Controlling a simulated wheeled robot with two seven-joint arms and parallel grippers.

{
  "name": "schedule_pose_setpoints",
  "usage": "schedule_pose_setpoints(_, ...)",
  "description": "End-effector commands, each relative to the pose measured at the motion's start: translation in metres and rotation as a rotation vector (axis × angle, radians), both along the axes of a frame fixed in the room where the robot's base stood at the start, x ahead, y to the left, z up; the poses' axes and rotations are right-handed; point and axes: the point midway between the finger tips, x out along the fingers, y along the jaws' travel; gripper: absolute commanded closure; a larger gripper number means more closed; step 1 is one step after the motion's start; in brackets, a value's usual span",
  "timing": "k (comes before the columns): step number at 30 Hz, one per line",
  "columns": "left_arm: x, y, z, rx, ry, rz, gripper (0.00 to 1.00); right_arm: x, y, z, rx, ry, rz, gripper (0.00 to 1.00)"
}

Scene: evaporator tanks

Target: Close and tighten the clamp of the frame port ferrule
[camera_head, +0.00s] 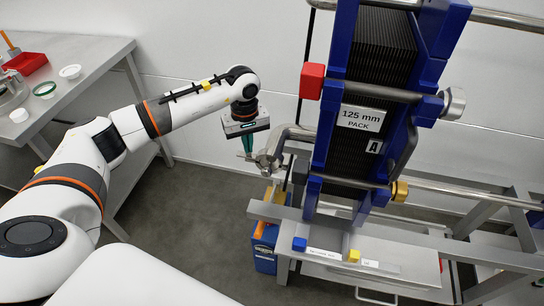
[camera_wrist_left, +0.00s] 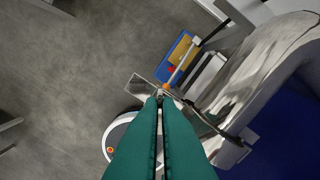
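The steel clamp (camera_head: 266,161) sits at the end of the bent metal pipe of the frame port, left of the blue plate pack. Its ferrule is too small to make out clearly. My left gripper (camera_head: 248,154) points down at the clamp's left side, with its green fingers close together. In the left wrist view the fingertips (camera_wrist_left: 160,97) meet around a small metal part, which looks like the clamp's handle or nut. A narrow dark gap runs between the fingers. Whether the clamp is fully closed cannot be told. My right gripper is out of view.
The blue-framed plate pack (camera_head: 375,60) and its bent pipe (camera_head: 292,131) stand right of the gripper. A steel frame beam (camera_head: 330,222) runs below. A table (camera_head: 85,60) with a red tray (camera_head: 27,63) is at the left. The floor between is clear.

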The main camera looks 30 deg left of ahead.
Motion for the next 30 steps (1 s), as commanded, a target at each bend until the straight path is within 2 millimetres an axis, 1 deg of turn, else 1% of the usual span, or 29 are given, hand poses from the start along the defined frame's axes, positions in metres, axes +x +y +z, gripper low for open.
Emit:
schedule_pose_setpoints(2, 0.0, 0.0, -0.001, 0.0, 0.0, -0.013, 1.0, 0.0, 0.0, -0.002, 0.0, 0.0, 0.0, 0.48)
schedule_pose_setpoints(7, 0.0, 0.0, -0.003, 0.0, -0.001, -0.144, 1.0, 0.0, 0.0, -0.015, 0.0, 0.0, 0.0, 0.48)
schedule_pose_setpoints(10, 0.0, 0.0, -0.001, 0.0, 0.0, -0.189, 1.0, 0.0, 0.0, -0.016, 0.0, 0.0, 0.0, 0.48)
schedule_pose_setpoints(18, 0.0, 0.0, -0.001, -0.001, 0.001, -0.203, 1.0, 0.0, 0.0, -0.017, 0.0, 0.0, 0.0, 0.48)
schedule_pose_setpoints(24, 0.0, 0.0, -0.003, 0.001, 0.001, -0.357, 1.0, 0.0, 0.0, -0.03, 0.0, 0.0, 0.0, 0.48)
schedule_pose_setpoints(30, 0.0, 0.0, 0.0, 0.0, 0.001, -0.387, 1.0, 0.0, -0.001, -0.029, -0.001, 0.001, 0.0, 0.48)
